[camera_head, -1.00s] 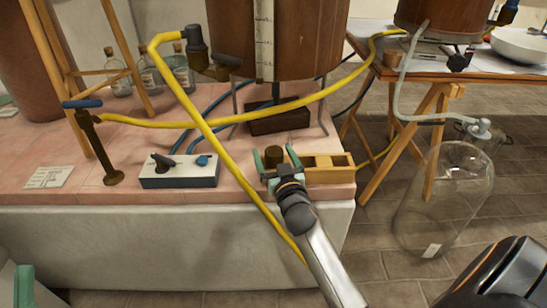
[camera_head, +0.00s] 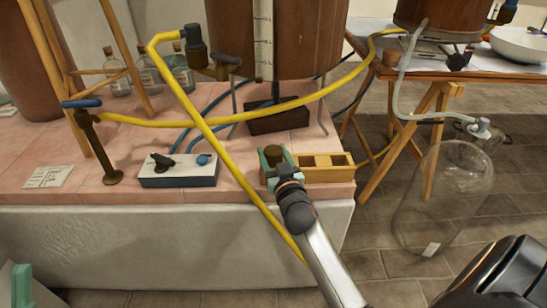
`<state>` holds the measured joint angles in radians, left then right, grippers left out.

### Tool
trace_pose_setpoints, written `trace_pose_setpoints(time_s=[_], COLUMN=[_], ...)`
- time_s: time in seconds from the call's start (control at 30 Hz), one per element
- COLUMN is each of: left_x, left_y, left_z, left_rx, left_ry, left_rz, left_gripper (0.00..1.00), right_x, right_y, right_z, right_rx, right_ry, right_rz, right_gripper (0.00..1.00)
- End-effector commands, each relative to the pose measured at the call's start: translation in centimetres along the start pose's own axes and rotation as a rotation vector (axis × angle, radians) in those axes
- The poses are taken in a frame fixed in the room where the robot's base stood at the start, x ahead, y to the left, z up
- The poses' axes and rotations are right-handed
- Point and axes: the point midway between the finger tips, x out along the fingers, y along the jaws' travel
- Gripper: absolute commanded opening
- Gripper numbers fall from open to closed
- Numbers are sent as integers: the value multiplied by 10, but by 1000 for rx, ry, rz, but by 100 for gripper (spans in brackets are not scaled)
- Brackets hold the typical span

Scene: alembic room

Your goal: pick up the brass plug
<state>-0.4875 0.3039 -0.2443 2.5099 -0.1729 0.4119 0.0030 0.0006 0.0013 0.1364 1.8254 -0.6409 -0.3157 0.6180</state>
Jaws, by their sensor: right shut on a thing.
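The brass plug (camera_head: 273,154) is a dark, brownish round piece at the left end of a small wooden block (camera_head: 323,170) with square compartments, near the front edge of the pink tiled bench. My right gripper (camera_head: 276,164) is shut on the plug, its green fingers pressed to its sides. The plug's lower part is hidden by the gripper, so I cannot tell whether it still sits in the block. A green finger of my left gripper (camera_head: 22,285) shows at the lower left edge; the rest is out of frame.
A yellow hose (camera_head: 225,160) crosses just left of my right arm. A white switch box (camera_head: 178,171) stands left of it on the pink bench (camera_head: 100,200). A large glass vessel (camera_head: 440,205) stands on the floor at right. A wooden vat (camera_head: 300,40) is behind.

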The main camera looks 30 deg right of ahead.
Motion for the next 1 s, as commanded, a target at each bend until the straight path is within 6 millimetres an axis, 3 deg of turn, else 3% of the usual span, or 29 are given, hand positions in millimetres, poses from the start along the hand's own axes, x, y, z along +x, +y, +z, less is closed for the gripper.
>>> trace_pose_setpoints(time_s=[0.17, 0.37, 0.47, 0.77, 0.8, 0.9, 1.0], left_x=[2, 10, 18, 44, 45, 34, 25], left_y=[-1, -4, -7, -23, -25, -27, -26], left_z=[-1, -10, -18, -46, -45, -2, 27], left_rx=[1, 16, 30, 99, 101, 56, 19], left_ry=[0, 2, 9, 13, 2, -166, -288], left_rz=[-1, 4, 7, 6, -3, -28, -41], left_gripper=[52, 52, 52, 52, 52, 52, 52], right_x=[0, 0, 0, -40, -50, -66, -78], right_y=[0, 0, 0, 33, 41, 55, 64], right_z=[-4, -21, -38, -101, -103, -109, -116], right_rx=[0, 1, 1, -4, -5, -3, -3], right_ry=[2, 4, 5, 3, -1, -1, 1], right_rz=[0, 0, 1, 1, 1, 2, 1], right_gripper=[0, 0, 0, 0, 0, 0, 0])
